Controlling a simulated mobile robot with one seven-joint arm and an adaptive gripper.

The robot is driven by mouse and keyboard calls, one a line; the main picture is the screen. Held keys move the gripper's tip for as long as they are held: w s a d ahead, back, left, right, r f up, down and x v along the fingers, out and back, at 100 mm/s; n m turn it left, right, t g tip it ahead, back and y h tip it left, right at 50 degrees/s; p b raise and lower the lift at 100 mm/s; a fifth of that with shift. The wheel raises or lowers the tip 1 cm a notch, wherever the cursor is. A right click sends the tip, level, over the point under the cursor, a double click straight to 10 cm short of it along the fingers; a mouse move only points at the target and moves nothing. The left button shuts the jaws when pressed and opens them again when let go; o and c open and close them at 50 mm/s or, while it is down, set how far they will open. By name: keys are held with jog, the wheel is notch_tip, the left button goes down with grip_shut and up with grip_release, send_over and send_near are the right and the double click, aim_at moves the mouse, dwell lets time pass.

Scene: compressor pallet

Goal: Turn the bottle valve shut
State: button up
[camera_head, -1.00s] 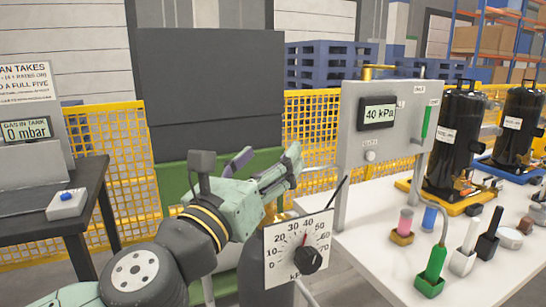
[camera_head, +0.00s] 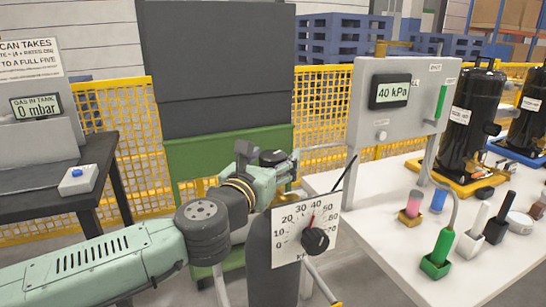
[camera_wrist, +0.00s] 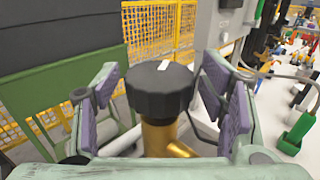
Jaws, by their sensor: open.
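The bottle valve has a round black knob (camera_wrist: 160,88) with a white mark on top, above a brass body (camera_wrist: 158,138), in the wrist view. My gripper (camera_wrist: 162,74) is open, with its purple-padded fingers on the left and right of the knob. Gaps show between the pads and the knob.
A grey panel (camera_head: 365,112) reading 40 kPa stands on the white table (camera_head: 385,257) at right, with black canisters (camera_head: 474,125) and small coloured holders. A green cabinet (camera_head: 200,160) and yellow fence (camera_head: 330,106) are behind. A dark table (camera_head: 100,163) is at left.

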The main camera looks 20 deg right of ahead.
jog(key=c, duration=1.2)
